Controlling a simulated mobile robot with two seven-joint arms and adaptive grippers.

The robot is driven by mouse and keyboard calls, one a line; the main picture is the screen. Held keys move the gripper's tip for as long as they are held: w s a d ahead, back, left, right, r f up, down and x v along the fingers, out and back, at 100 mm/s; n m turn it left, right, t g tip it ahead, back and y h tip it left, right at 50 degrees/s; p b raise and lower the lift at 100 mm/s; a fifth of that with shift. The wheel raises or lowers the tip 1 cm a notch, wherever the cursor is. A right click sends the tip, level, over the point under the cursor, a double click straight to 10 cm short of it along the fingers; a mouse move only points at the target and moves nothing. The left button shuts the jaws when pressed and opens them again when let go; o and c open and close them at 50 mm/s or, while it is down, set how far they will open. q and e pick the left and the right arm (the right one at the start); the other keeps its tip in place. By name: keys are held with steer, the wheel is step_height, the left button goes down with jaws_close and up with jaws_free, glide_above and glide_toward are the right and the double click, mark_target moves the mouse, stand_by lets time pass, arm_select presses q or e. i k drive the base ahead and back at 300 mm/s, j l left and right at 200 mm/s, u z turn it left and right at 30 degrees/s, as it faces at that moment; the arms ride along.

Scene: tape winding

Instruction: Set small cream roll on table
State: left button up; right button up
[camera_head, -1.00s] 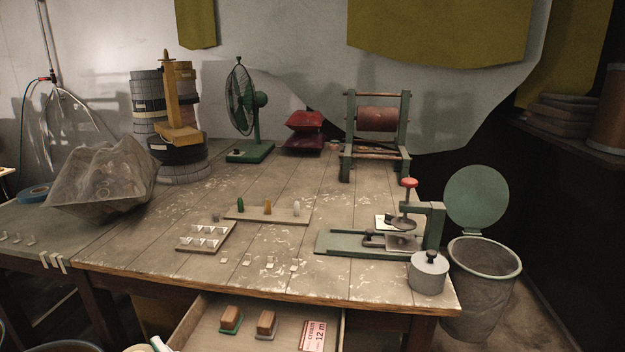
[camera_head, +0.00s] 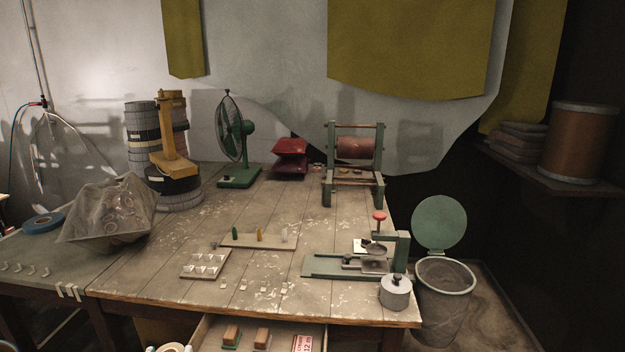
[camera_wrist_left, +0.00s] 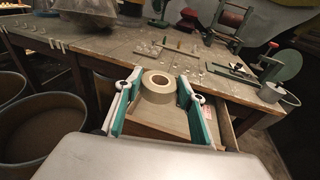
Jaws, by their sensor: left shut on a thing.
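The small cream roll (camera_wrist_left: 158,89) sits between the teal and white fingers of my left gripper (camera_wrist_left: 160,80) in the left wrist view, and the gripper is shut on it. Only the top of the roll (camera_head: 171,348) shows at the bottom edge of the head view, in front of the table and left of the open drawer. The wooden table (camera_head: 240,297) has a worn, planked top. My right gripper is in neither view.
The open drawer (camera_head: 211,333) holds two wooden-topped blocks and a label. Near the table's front are a tray of small pieces (camera_head: 205,264), several small tabs and a green press (camera_head: 340,264). A bag (camera_head: 110,215) lies at left. The middle of the tabletop has bare room.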

mark_target(272, 270)
steer(key=z, duration=0.4)
steer(key=j+z, duration=0.15)
steer(key=z, duration=0.3)
steer(key=i+j+z, duration=0.1)
steer(key=z, duration=0.3)
steer(key=j, duration=0.6)
steer(key=i+j, duration=0.1)
steer(key=j, duration=0.5)
